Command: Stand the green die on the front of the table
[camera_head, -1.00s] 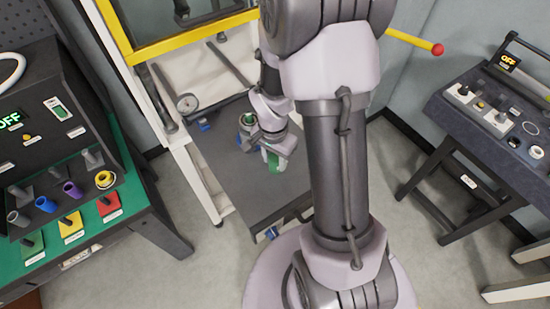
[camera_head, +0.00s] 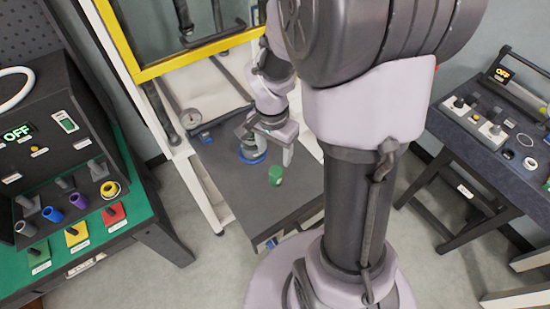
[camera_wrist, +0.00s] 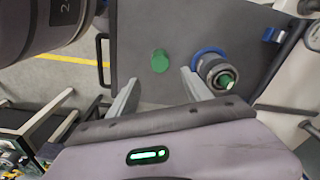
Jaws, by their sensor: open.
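The green die (camera_head: 276,174) is a short cylinder standing on the dark grey table (camera_head: 232,190), toward its front. In the wrist view the die (camera_wrist: 160,61) shows its green face, clear of both fingers. My gripper (camera_head: 282,155) is just behind the die in the head view. In the wrist view my gripper (camera_wrist: 160,84) is open and empty, its two fingers spread with the die ahead between their lines.
A round grey fixture (camera_wrist: 220,73) with a blue ring and green centre stands on the table near the right finger. A small blue block (camera_wrist: 271,34) lies near the table's edge. A yellow-framed cabinet (camera_head: 190,59) is behind. Bare table surrounds the die.

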